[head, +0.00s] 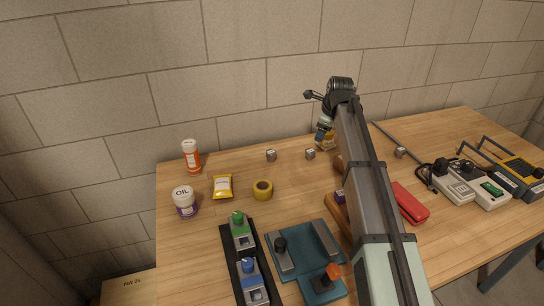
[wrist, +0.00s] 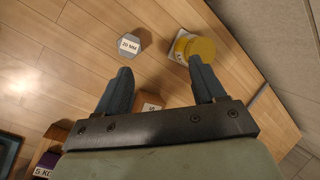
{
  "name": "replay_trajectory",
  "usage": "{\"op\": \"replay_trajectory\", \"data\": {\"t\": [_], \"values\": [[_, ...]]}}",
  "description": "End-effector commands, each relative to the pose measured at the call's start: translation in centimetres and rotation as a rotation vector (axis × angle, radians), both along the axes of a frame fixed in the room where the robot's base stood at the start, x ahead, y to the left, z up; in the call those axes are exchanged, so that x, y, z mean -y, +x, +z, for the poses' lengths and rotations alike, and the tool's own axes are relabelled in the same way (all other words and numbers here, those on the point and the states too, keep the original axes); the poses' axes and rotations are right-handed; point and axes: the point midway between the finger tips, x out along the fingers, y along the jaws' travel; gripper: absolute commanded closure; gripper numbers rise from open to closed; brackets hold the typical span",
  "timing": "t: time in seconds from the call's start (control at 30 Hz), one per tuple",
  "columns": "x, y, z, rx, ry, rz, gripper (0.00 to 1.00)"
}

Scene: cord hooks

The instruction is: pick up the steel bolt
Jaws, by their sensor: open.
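A small grey steel hexagonal piece labelled "20 MM" (wrist: 130,44), which looks like the bolt head, stands on the table ahead of my gripper (wrist: 160,67). In the head view it seems to be the small grey piece (head: 310,154) left of my gripper. My gripper's two blue-grey fingers are apart with nothing between them. The grey piece lies beyond the left fingertip, not touching it. Two similar small grey pieces stand farther left (head: 271,155) and at the right (head: 400,152).
A yellow round-topped object (wrist: 200,48) stands close to the right finger. A brown labelled block (wrist: 151,105) is partly hidden below the fingers. The wall (head: 250,70) is behind the table. A tape roll (head: 263,190) and yellow packet (head: 222,186) are at the left.

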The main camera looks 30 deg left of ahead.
Motion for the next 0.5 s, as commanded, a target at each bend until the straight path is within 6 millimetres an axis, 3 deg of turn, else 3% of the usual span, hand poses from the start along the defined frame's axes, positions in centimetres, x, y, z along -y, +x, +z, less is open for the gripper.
{"op": "replay_trajectory", "data": {"t": [0.03, 0.2, 0.37, 0.5], "values": [[-3.0, -1.6, 0.6, -0.070, 0.043, -0.016, 0.31], [-8.7, -6.1, 2.1, -0.257, 0.130, -0.072, 0.31], [-10.7, -8.1, 2.4, -0.334, 0.152, -0.093, 0.31], [-11.5, -8.3, 1.0, -0.345, 0.153, -0.097, 0.31]]}}
